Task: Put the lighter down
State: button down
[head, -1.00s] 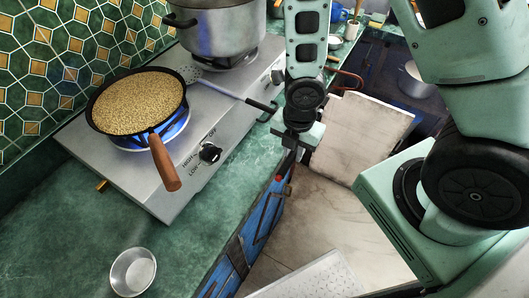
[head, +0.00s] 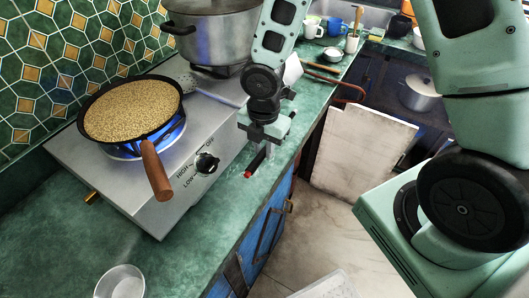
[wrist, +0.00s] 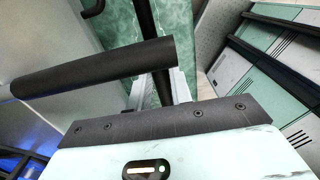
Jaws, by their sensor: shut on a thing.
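My gripper (head: 264,143) is shut on the lighter (head: 256,163), a thin black stick with a red end, low over the green counter near its front edge. The lighter's red end points toward the lower left in the head view. I cannot tell whether it touches the counter. In the wrist view, my gripper's fingers (wrist: 158,95) are partly hidden behind a thick black handle that crosses the picture. Dark rod parts show between and beyond the fingers.
The gas hotplate (head: 165,200) has a lit blue flame under a pan (head: 88,120) of grainy food. A large pot (head: 212,40) stands behind. A skimmer (head: 218,97) lies across the hotplate. A metal bowl (head: 120,284) stands on the counter (head: 190,255). Counter between hotplate and bowl is clear.

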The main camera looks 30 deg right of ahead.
jog(key=shift+s+f, duration=0.1)
jog(key=shift+f, duration=1.4)
jog(key=shift+f, duration=0.1)
jog(key=c, duration=1.3)
grip_release()
jog(key=shift+o, duration=0.2)
notch_tip(320, 180, up, 12)
jog(key=p, duration=0.2)
jog(key=s+a+r+m, duration=0.3)
jog(key=s+r+m, duration=0.2)
jog(key=s+m, duration=0.3)
jog(key=s+a+r+m, duration=0.3)
jog(key=s+r+m, duration=0.2)
jog(key=s+m, duration=0.4)
jog(key=shift+r+y, duration=0.25)
jog(key=shift+y, duration=0.05)
jog(key=shift+a, duration=0.1)
